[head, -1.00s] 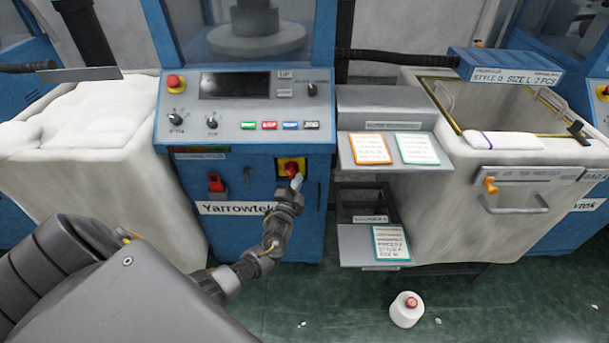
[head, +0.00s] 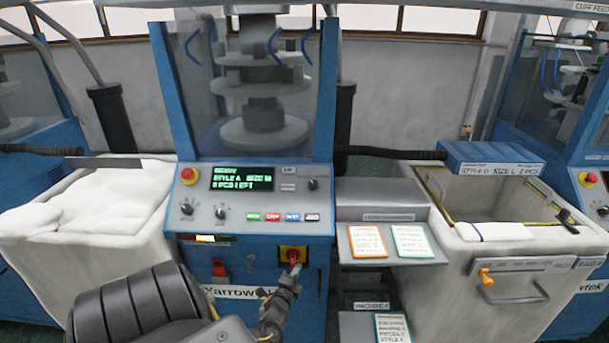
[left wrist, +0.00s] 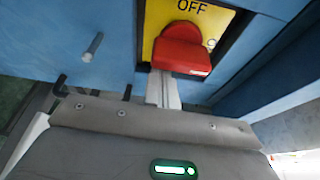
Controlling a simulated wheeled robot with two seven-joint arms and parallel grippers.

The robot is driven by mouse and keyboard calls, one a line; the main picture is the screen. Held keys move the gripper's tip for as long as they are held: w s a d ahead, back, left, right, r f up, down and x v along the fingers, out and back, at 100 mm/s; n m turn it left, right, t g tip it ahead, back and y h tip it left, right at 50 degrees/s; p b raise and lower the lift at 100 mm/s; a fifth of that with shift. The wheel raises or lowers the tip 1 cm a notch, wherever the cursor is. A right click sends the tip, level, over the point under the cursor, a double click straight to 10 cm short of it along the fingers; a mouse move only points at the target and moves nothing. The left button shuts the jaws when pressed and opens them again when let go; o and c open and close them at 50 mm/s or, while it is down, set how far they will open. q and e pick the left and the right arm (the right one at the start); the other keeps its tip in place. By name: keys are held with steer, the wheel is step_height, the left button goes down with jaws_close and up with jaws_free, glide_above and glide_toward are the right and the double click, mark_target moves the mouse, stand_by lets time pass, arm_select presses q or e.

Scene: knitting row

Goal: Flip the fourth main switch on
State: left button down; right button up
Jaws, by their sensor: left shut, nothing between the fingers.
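The main switch (head: 291,254) is a red rotary knob on a yellow plate, on the front of the blue machine below its button panel. In the left wrist view the red knob (left wrist: 184,48) stands large, with "OFF" printed above it on the plate. My left gripper (head: 295,268) is right at the switch, and its fingers partly cover the knob in the head view. In the left wrist view the shut, empty fingers (left wrist: 163,88) are just below the knob; I cannot tell whether they touch it. The panel's screen (head: 242,178) is lit with green text. My right gripper is not in view.
A red emergency button (head: 188,175) sits left of the screen. Coloured push buttons (head: 284,217) are below it. A white bin (head: 90,215) stands left. Shelves with cards (head: 390,243) and another bin (head: 515,250) with an orange latch stand right.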

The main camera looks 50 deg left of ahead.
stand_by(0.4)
arm_select(q)
steer(key=w+d, duration=0.2)
steer(key=d, duration=0.1)
steer(key=shift+w+f, duration=0.1)
steer(key=shift+w, duration=0.3)
steer(key=v, duration=0.9)
steer(key=shift+s, duration=0.3)
